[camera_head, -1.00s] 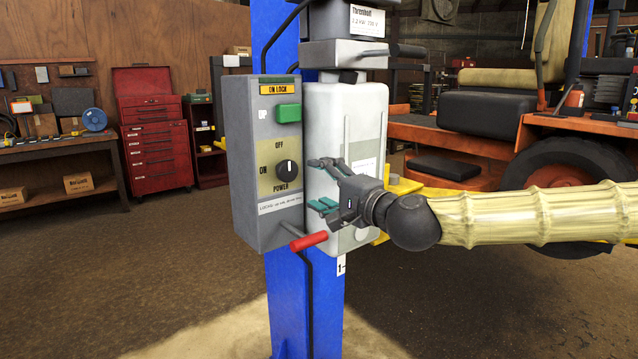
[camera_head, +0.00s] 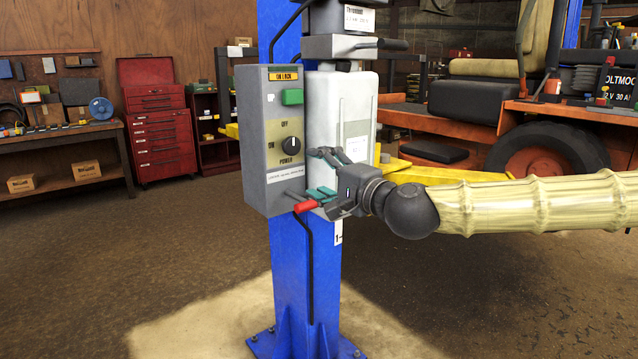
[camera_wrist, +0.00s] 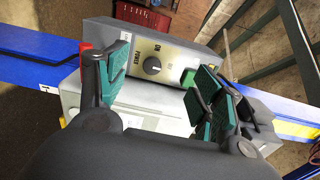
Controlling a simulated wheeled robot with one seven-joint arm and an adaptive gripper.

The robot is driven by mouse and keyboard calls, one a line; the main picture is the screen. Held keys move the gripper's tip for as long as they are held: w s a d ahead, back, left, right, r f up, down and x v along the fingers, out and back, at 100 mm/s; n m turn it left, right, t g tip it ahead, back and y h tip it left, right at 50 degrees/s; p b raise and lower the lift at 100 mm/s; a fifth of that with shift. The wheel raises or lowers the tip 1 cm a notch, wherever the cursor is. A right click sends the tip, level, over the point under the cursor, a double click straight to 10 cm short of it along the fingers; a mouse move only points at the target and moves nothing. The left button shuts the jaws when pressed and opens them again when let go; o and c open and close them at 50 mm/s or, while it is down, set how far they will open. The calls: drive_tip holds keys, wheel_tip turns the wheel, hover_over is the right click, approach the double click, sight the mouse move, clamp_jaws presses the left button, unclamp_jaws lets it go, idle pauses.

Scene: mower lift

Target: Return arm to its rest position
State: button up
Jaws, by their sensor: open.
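My gripper (camera_head: 322,172) is open and empty, with teal pads on its dark fingers. In the head view it is in front of the white tank (camera_head: 342,118) and just right of the grey control box (camera_head: 270,140). Its lower finger appears close to the red-handled lever (camera_head: 306,206) below the box; I cannot tell whether they touch. My arm reaches in from the right edge. In the wrist view the gripper (camera_wrist: 160,85) has its fingers spread wide, with the box's power knob (camera_wrist: 152,65) and green button (camera_wrist: 188,77) showing between them.
The box and tank are on a blue lift post (camera_head: 300,290) bolted to the floor. An orange mower (camera_head: 540,130) stands behind, above a yellow lift arm (camera_head: 430,175). A red tool cabinet (camera_head: 155,130) and workbench (camera_head: 60,135) are far left. The floor between is clear.

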drive_tip(key=s+a+f+n+g+h+p, duration=0.1)
drive_tip(key=s+f+g, duration=0.15)
drive_tip(key=f, duration=0.95)
drive_tip(key=s+a+f+n+g+h+p, duration=0.15)
drive_tip(key=s+f, duration=0.25)
drive_tip(key=f, duration=0.7)
drive_tip(key=s+a+f+n+g+h+p, duration=0.15)
drive_tip(key=s+f, duration=0.25)
drive_tip(key=f, duration=0.8)
drive_tip(key=s+d+f+n+g+h+p, duration=0.15)
drive_tip(key=s+d+f, duration=0.25)
drive_tip(key=s+f, duration=0.4)
drive_tip(key=s+d+f+n+g+h, duration=0.1)
drive_tip(key=s+d+f+g, duration=0.25)
drive_tip(key=s+f, duration=0.45)
drive_tip(key=s+d+f+n+g+h+p, duration=0.1)
drive_tip(key=s+d+f+n+g+h, duration=0.1)
drive_tip(key=s+d+f, duration=0.3)
drive_tip(key=s+d+f+n+g+h+p, duration=0.1)
drive_tip(key=s+d+f, duration=0.4)
drive_tip(key=s+d, duration=0.8)
drive_tip(key=shift+d+n+g+h+p, duration=0.2)
drive_tip(key=shift+n+g+h+p, duration=0.2)
drive_tip(key=shift+h, duration=0.35)
drive_tip(key=shift+s, duration=0.1)
